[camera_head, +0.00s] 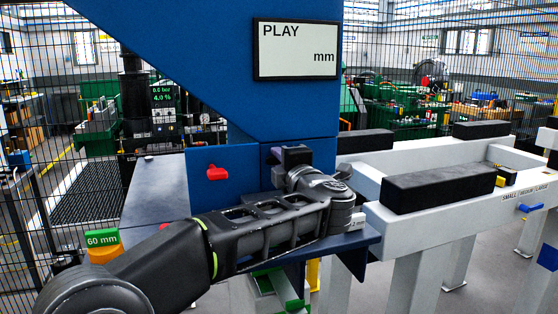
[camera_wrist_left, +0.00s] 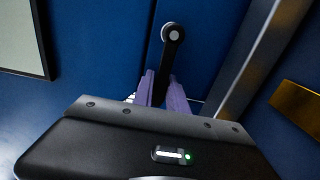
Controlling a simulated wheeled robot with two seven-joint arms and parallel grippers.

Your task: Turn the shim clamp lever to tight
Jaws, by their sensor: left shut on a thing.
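A black lever with a round, pale-centred pivot (camera_wrist_left: 173,34) is mounted on a blue panel in the left wrist view. Its arm (camera_wrist_left: 166,66) hangs down, tilted slightly to the lower left, and its lower end is between the purple fingers. My left gripper (camera_wrist_left: 165,88) is shut on this lever. In the head view my left gripper (camera_head: 292,156) is against the blue machine's front, and the gripper and wrist hide most of the lever. My right gripper is not in view.
A display (camera_head: 297,49) reads "PLAY mm". A blue ledge (camera_head: 350,241) lies below my wrist. White rails with black blocks (camera_head: 443,184) stand at right. A green "60 mm" block (camera_head: 102,238) is at lower left.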

